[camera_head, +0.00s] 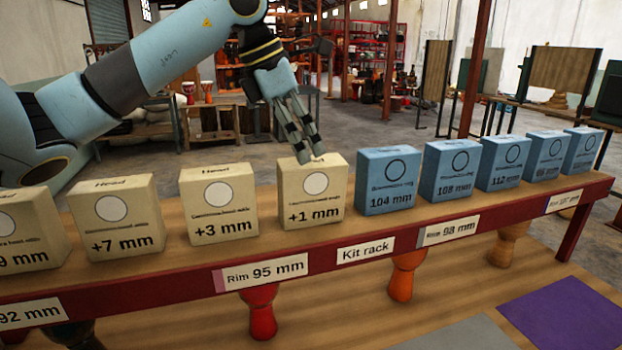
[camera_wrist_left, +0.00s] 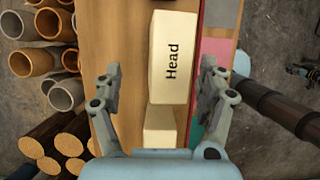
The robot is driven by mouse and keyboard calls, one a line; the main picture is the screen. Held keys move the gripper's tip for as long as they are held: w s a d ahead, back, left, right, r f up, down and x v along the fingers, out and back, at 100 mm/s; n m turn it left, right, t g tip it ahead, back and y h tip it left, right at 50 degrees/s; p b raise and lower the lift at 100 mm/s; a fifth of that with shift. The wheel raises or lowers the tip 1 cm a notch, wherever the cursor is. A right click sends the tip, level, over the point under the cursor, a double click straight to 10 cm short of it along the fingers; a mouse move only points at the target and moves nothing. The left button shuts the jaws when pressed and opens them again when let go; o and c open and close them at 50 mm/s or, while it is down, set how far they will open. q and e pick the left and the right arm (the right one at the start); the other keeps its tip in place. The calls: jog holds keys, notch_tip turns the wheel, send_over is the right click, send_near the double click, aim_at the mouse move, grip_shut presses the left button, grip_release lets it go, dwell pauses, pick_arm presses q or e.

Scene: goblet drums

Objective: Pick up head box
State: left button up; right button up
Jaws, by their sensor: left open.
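Several cream head boxes stand in a row on the kit rack shelf (camera_head: 370,245): the +1 mm box (camera_head: 312,195), the +3 mm box (camera_head: 218,203), the +7 mm box (camera_head: 117,217) and one marked 9 mm (camera_head: 28,230) at the left edge. My left gripper (camera_head: 308,158) points down just above the +1 mm box. In the left wrist view a box marked Head (camera_wrist_left: 171,58) lies between the fingers of my open left gripper (camera_wrist_left: 160,85), with room on both sides. Another cream box top (camera_wrist_left: 160,125) shows below it. My right gripper is not in view.
Blue boxes, the nearest marked 104 mm (camera_head: 388,180), continue the row to the right. Orange (camera_head: 403,276) and red (camera_head: 262,310) goblet drums stand below the shelf. Pipes (camera_wrist_left: 50,60) and logs (camera_wrist_left: 60,145) lie left of the shelf in the left wrist view.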

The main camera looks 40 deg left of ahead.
aim_at(318, 184)
pick_arm(q)
jog(key=f, duration=0.1)
jog(key=d+f, duration=0.1)
jog(key=f, duration=0.1)
jog(key=shift+w+d+p, duration=0.2)
jog(key=shift+w+p, duration=0.15)
jog(key=p+x, duration=0.2)
jog(key=x, duration=0.3)
jog(key=shift+w+a, duration=0.15)
jog(key=shift+a, duration=0.05)
jog(key=shift+f, duration=0.25)
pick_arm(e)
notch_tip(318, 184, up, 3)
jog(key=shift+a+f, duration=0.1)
pick_arm(q)
jog(key=shift+f+b, duration=0.3)
jog(key=shift+b, duration=0.1)
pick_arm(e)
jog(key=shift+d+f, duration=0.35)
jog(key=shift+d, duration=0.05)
pick_arm(q)
jog(key=c, duration=1.1)
jog(key=shift+c, duration=1.1)
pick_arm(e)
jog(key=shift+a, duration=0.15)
